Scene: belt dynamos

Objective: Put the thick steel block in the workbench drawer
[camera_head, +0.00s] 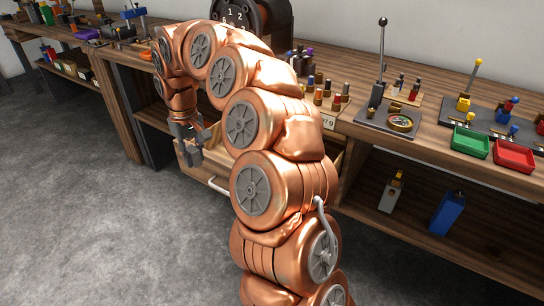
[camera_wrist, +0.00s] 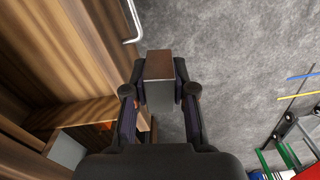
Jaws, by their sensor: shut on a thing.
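The thick steel block (camera_wrist: 159,82), a grey block with a brownish end face, is between my gripper's fingers (camera_wrist: 160,95) in the wrist view, with both fingertips against its sides. In the head view my gripper (camera_head: 189,146) hangs in front of the workbench, just left of the workbench drawer (camera_head: 213,168). The drawer appears pulled out, with a pale bar handle (camera_head: 221,188) on its front. The handle also shows in the wrist view (camera_wrist: 133,24). My arm hides much of the drawer, and its inside is mostly out of sight.
The workbench top (camera_head: 435,128) carries small bottles, a lever plate (camera_head: 393,119), a green tray (camera_head: 470,142) and a red tray (camera_head: 513,156). A blue block (camera_head: 447,212) stands on the lower shelf. The grey floor (camera_head: 90,200) at left is clear.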

